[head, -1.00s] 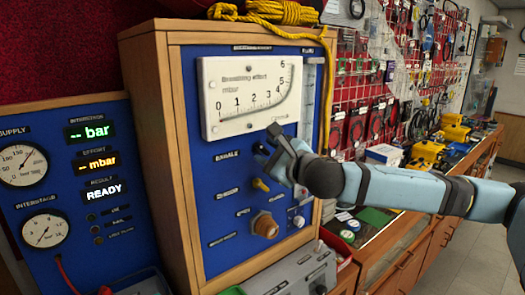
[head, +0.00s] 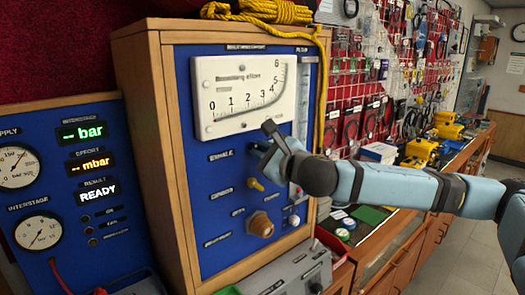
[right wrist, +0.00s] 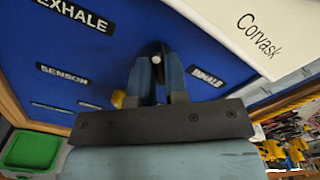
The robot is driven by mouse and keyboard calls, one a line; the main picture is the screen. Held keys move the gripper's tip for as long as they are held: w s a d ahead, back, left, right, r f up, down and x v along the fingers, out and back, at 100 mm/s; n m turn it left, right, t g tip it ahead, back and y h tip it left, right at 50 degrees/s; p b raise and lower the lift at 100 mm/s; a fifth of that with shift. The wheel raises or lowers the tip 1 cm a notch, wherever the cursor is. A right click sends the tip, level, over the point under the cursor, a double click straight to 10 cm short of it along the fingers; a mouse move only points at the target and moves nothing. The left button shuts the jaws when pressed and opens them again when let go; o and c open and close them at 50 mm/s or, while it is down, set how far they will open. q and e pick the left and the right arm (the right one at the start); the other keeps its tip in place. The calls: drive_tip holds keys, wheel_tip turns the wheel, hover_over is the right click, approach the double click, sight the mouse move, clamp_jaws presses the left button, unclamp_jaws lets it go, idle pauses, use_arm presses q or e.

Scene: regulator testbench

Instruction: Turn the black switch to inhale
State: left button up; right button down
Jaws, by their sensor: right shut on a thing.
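The black switch (right wrist: 154,49) is on the blue panel (right wrist: 60,55), with a white dot on its end. In the right wrist view it sits between the EXHALE label (right wrist: 75,15) on the left and the INHALE label (right wrist: 207,76) on the right. My right gripper (right wrist: 158,68) is shut on the switch, with one finger on each side. The white dot is near the fingertips. In the head view my right gripper (head: 262,150) reaches the panel from the right and mostly hides the switch. My left gripper is not in view.
A white gauge (head: 243,95) is above the switch. A yellow knob (head: 255,184) and a brass knob (head: 261,225) are below it. A display panel (head: 75,205) reading READY stands at the left. A counter with yellow devices is at the right.

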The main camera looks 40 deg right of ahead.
drive_tip(key=shift+m+p, duration=1.55)
drive_tip(key=shift+m, duration=7.15)
drive_tip(key=c, duration=1.1)
unclamp_jaws()
drive_tip(key=shift+w, duration=0.1)
drive_tip(key=shift+c, duration=0.2)
